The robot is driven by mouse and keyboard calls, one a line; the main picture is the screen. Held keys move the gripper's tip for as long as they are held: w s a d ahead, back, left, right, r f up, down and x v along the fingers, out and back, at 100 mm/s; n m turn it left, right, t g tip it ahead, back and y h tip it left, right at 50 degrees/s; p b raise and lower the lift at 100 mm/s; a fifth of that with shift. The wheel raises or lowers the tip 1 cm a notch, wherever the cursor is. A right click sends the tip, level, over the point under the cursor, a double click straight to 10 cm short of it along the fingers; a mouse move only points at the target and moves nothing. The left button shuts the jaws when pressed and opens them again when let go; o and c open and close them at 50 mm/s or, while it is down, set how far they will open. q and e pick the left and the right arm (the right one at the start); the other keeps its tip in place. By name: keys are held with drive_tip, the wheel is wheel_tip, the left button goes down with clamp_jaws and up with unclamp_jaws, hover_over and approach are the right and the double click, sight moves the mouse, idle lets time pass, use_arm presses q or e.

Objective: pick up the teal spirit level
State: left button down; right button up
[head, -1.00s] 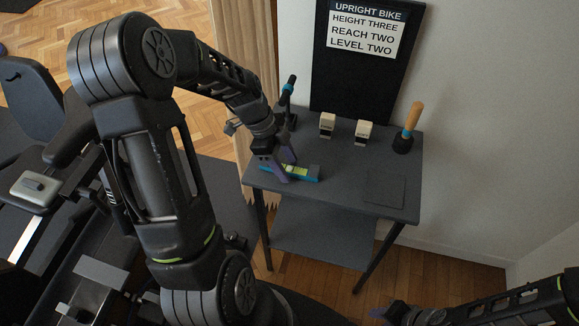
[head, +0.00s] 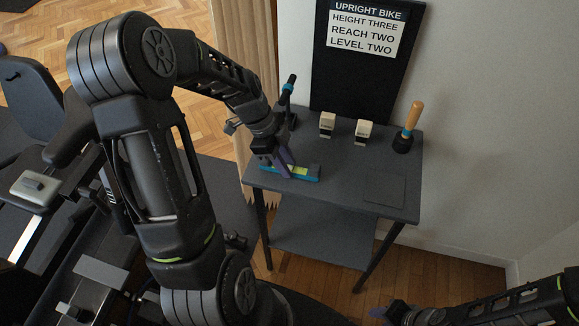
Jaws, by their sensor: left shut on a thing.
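The teal spirit level (head: 308,173) lies on the dark grey table near its front left edge. It has a yellow-green middle part. My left gripper (head: 284,168) reaches down over it from the upper left, and its purple fingers are shut on the level. The fingers hide part of the level. Whether the level is clear of the tabletop I cannot tell. My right gripper (head: 388,311) is low at the bottom of the picture, far from the table's top, and its fingers are too small and dark to read.
The table (head: 335,197) also holds two cream-and-black blocks (head: 327,123), a wooden-handled tool (head: 411,124) in a black base, and a black upright tool (head: 289,93) beside my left arm. A black sign board (head: 346,84) stands at the back.

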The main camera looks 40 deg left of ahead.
use_arm(q)
drive_tip(key=shift+r, duration=0.1)
idle(0.4)
wheel_tip(320, 180, up, 10)
drive_tip(key=shift+b, duration=0.45)
idle(0.4)
drive_tip(key=c, duration=1.7)
unclamp_jaws()
drive_tip(key=shift+c, duration=0.2)
clamp_jaws()
